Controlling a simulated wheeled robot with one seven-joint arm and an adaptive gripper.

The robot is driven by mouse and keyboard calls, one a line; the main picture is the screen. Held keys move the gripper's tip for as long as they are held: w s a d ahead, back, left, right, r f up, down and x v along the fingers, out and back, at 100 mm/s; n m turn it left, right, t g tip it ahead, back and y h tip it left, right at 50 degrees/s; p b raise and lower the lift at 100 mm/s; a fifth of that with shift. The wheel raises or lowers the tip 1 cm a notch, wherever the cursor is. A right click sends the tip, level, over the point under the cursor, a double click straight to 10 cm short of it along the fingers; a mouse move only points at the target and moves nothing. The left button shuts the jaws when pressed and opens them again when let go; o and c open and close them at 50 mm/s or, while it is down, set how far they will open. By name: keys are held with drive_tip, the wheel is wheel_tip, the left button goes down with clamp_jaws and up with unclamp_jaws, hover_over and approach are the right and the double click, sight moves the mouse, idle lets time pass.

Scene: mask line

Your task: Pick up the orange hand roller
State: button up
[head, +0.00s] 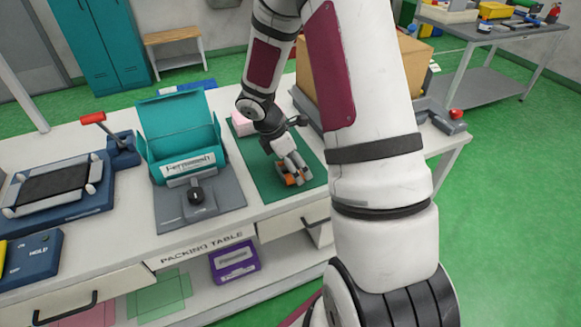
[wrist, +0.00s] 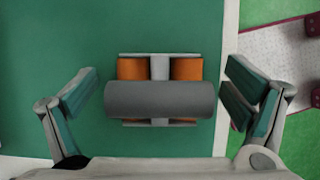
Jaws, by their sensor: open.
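The orange hand roller (wrist: 133,68) lies on a green mat (wrist: 60,30) below my gripper. In the wrist view it shows orange roller parts, a light frame and a grey cylindrical handle (wrist: 160,99) lying across them. My gripper (wrist: 160,95) is open, with one finger to the left and one to the right of the roller, and gaps on both sides. In the head view my gripper (head: 292,170) is low over the mat at the roller (head: 291,180), and hides part of it.
A teal open box (head: 180,135) on a grey fixture stands left of the mat. A cardboard box (head: 400,75) stands behind my arm, and a pink block (head: 242,124) lies at the mat's back left. The packing table's front edge is close to the mat.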

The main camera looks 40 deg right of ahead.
drive_tip(key=shift+d+f, duration=0.2)
drive_tip(key=shift+f, duration=0.4)
drive_tip(key=c, duration=1.3)
drive_tip(key=shift+r, duration=0.2)
drive_tip(key=shift+r, duration=0.25)
wheel_tip(320, 180, up, 3)
drive_tip(key=shift+r, duration=0.1)
drive_tip(key=s+a, duration=0.1)
drive_tip(key=s, duration=0.4)
drive_tip(key=s+a+p, duration=0.1)
drive_tip(key=s+a, duration=0.1)
drive_tip(key=s, duration=0.3)
drive_tip(key=s+a+r+p, duration=0.1)
drive_tip(key=s, duration=0.4)
drive_tip(key=shift+s+a, duration=0.15)
drive_tip(key=shift+s, duration=0.1)
